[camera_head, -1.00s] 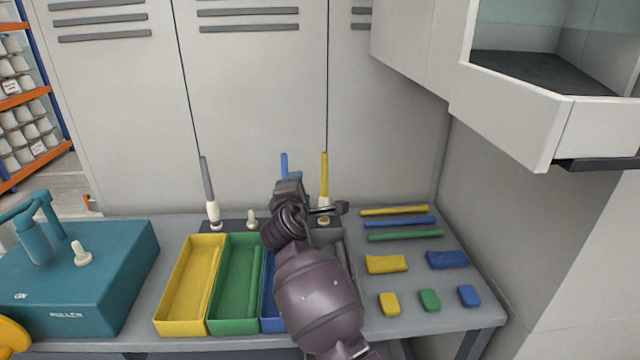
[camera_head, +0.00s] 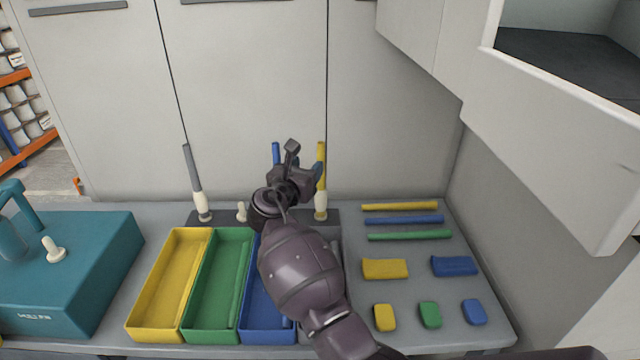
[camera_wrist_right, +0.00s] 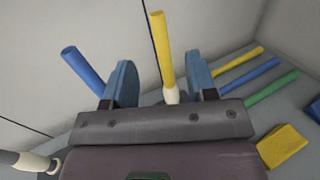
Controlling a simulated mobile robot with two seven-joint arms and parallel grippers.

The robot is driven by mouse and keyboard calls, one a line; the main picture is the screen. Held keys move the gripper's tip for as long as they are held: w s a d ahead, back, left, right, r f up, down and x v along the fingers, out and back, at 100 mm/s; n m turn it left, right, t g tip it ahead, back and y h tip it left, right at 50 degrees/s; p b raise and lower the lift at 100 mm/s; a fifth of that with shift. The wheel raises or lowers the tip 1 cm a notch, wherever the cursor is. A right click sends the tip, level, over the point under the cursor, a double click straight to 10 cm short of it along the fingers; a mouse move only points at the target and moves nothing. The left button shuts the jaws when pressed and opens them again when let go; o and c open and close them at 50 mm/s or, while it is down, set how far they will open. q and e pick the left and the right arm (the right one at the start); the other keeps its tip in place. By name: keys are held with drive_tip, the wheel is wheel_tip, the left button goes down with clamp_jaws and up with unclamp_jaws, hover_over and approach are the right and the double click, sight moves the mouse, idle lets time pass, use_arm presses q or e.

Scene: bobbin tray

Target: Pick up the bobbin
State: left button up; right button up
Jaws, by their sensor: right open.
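Tall, thin bobbins with white bases stand upright at the back of the bench: a grey one (camera_head: 192,172), a blue one (camera_head: 276,152) and a yellow one (camera_head: 321,155). My right gripper (camera_head: 302,165) is open and empty, close to the yellow bobbin, and partly hides the blue one. In the right wrist view, my right gripper's (camera_wrist_right: 161,82) blue fingers stand apart, with the yellow bobbin (camera_wrist_right: 161,45) showing between them. The blue bobbin (camera_wrist_right: 82,70) is left of the fingers there. I cannot tell whether any finger touches a bobbin. My left gripper is not in view.
Yellow (camera_head: 143,310), green (camera_head: 193,315) and blue (camera_head: 250,320) trays lie in front of the bobbins. A teal machine (camera_head: 90,260) stands at the left. Coloured rods (camera_head: 405,220) and small blocks (camera_head: 430,313) lie right. A wall cabinet (camera_head: 540,120) overhangs at right.

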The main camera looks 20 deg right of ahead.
sight(319, 155)
drive_tip(key=x, duration=0.5)
drive_tip(key=shift+w+d+f+b, duration=0.2)
drive_tip(key=shift+w+d+b, duration=0.1)
drive_tip(key=shift+b, duration=0.1)
drive_tip(key=x, duration=0.2)
drive_tip(key=f+b+x, duration=0.1)
drive_tip(key=x, duration=0.1)
drive_tip(key=shift+w+d+r, duration=0.2)
drive_tip(key=shift+w+d, duration=0.1)
drive_tip(key=shift+w, duration=0.1)
drive_tip(key=shift+c, duration=0.3)
clamp_jaws()
